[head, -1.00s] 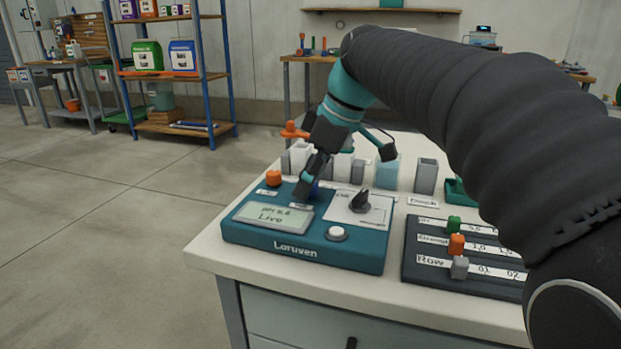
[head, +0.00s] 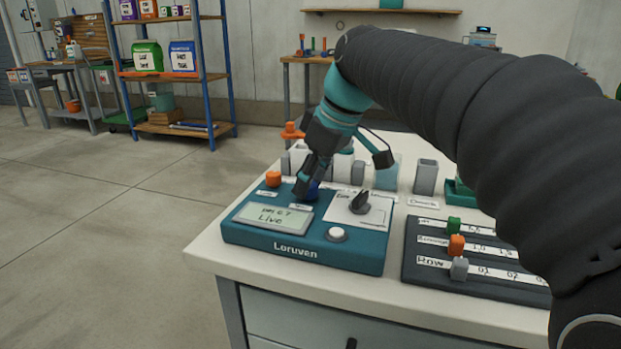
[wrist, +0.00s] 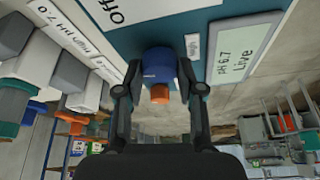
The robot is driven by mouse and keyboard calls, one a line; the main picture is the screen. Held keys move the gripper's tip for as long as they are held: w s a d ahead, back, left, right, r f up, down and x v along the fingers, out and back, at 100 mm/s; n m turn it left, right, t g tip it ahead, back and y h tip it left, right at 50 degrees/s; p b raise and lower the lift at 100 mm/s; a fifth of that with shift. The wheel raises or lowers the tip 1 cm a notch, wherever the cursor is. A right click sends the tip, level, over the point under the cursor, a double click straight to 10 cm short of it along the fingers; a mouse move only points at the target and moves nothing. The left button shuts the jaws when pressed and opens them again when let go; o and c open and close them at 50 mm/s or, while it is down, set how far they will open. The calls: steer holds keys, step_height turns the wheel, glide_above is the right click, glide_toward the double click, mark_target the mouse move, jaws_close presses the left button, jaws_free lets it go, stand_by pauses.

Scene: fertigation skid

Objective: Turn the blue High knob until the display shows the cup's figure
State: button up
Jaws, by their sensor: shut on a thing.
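The blue High knob (head: 313,190) is on the teal Loruven meter (head: 240,232), mostly hidden behind my gripper in the head view. In the wrist view the blue knob (wrist: 158,62) sits between my fingertips. My gripper (head: 303,190) is shut on it, with a finger on each side (wrist: 160,68). The display (head: 272,217) reads about pH 6.7 and Live, clearer on the display in the wrist view (wrist: 240,55). White and grey blocks or cups stand behind the meter. A label (wrist: 62,28) by them in the wrist view seems to read pH 7.0.
An orange knob (head: 273,178) stands left of the blue one. A black pointer dial (head: 360,201) and a white button (head: 337,233) are to the right. A slider board (head: 430,268) lies further right, under my arm. A light-blue container (head: 387,174) stands behind.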

steer(key=m+t+h, duration=0.1)
steer(key=m, duration=0.2)
steer(key=shift+s+a+m, duration=0.1)
steer(key=shift+m, duration=0.2)
steer(key=m+h+p, duration=0.1)
steer(key=m, duration=0.2)
steer(key=shift+m+t, duration=0.3)
steer(key=m+h+p, duration=0.1)
steer(key=m+h, duration=0.1)
steer(key=m, duration=0.3)
steer(key=shift+a+m+p, duration=0.15)
steer(key=shift+m+p, duration=0.15)
steer(key=shift+m, duration=0.1)
steer(key=shift+h, duration=0.3)
steer(key=o, duration=1.1)
steer(key=shift+o, duration=0.2)
steer(key=v, duration=1.2)
